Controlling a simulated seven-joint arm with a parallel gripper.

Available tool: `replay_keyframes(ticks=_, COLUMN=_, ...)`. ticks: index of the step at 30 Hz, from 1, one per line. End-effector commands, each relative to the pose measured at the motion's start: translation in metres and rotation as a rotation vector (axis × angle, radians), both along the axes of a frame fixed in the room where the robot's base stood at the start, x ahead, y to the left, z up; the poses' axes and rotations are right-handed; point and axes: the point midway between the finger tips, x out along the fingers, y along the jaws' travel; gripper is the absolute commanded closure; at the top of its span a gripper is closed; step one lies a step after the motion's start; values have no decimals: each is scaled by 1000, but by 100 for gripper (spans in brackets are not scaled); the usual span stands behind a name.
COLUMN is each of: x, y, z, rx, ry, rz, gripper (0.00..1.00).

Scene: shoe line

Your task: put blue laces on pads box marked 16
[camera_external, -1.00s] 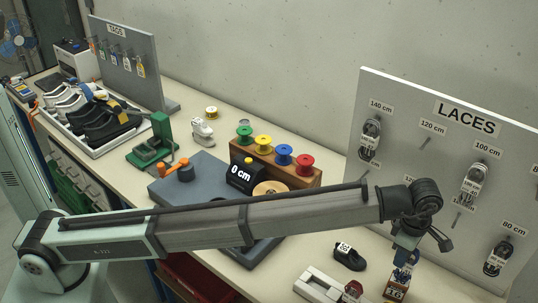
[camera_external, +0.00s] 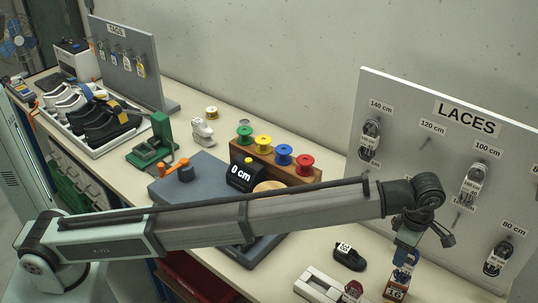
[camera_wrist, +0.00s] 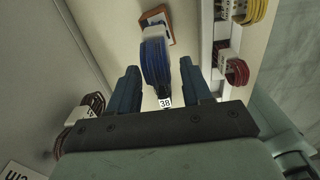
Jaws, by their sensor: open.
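The blue laces (camera_external: 405,259), a bundle with a white tag reading 38, stand over the small brown box marked 16 (camera_external: 396,290) at the lower right of the external view. In the wrist view the blue laces (camera_wrist: 154,62) lie between my fingers, with the brown box (camera_wrist: 170,28) partly hidden behind them. My gripper (camera_wrist: 160,85) is open, one finger on each side of the bundle, with gaps showing. In the external view my gripper (camera_external: 406,250) is just above the laces. The contact between laces and box is not clear.
A white holder (camera_external: 318,285) with red laces (camera_external: 353,290) stands left of the box; yellow laces (camera_wrist: 260,10) also show in the wrist view. A black lace bundle (camera_external: 349,257) lies nearby. The LACES board (camera_external: 420,100) with hanging bundles rises close behind my gripper.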

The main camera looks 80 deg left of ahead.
Motion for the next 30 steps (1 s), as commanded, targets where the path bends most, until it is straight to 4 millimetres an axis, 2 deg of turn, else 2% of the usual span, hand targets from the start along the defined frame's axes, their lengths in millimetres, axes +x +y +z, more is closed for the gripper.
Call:
replay_keyframes(ticks=9, x=1, y=0, z=61, rx=0, ry=-1, rz=0, gripper=51)
replay_keyframes(ticks=15, x=1, y=0, z=89, rx=-1, ry=-1, rz=0, gripper=51)
replay_keyframes(ticks=21, x=0, y=0, z=102, rx=0, ry=-1, rz=0, gripper=51)
replay_keyframes(ticks=30, x=0, y=0, z=104, rx=0, ry=0, rz=0, gripper=51)
